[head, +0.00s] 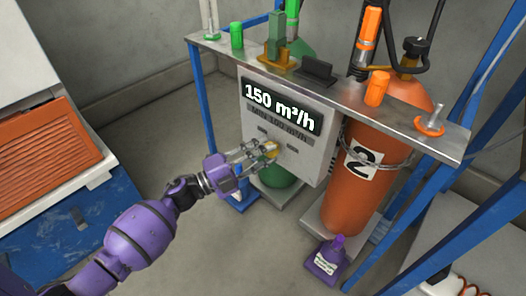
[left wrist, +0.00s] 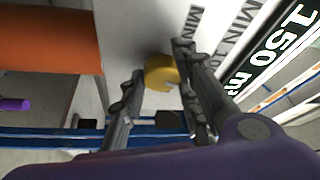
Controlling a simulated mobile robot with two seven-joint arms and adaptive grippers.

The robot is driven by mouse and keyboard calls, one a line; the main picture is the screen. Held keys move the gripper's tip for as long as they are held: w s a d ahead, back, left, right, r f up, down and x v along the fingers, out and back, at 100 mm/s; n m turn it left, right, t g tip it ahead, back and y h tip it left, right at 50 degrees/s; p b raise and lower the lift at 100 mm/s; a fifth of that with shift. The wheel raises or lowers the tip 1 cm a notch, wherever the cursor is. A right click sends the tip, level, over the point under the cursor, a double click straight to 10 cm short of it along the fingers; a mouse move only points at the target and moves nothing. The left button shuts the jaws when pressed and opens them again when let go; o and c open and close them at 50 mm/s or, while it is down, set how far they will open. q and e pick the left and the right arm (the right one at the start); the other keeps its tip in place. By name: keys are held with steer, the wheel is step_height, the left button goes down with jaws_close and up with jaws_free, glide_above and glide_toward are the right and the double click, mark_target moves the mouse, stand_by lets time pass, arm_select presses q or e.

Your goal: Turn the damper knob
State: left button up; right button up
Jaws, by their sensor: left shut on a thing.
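The yellow damper knob (head: 271,147) is on the front of a grey panel box (head: 316,153), below a display reading 150 m³/h (head: 281,108). My left gripper (head: 262,151) reaches it from the left, with its fingers around the knob. In the left wrist view the round knob (left wrist: 162,73) sits between the two fingers of the left gripper (left wrist: 158,62), shut on it. The fingers partly hide the knob in the head view. My right gripper is not in view.
A metal shelf (head: 450,146) above the box carries green and orange fittings. An orange cylinder (head: 350,202) marked 2 stands to the right. Blue frame posts (head: 201,95) flank the station. Open floor lies in front.

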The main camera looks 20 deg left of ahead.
arm_select(q)
steer(key=shift+s+d+f+m+g+p, duration=0.1)
steer(key=shift+f+m+g+p, duration=0.1)
steer(key=shift+m, duration=0.3)
steer(key=shift+s+d+f+m+g+p, duration=0.1)
steer(key=shift+m+g+p, duration=0.1)
steer(key=shift+m, duration=0.3)
steer(key=o, duration=1)
steer(key=shift+w+f, duration=0.1)
steer(key=shift+a+r, duration=0.1)
steer(key=shift+r, duration=0.15)
steer(key=v, duration=1.2)
steer(key=shift+r, duration=0.2)
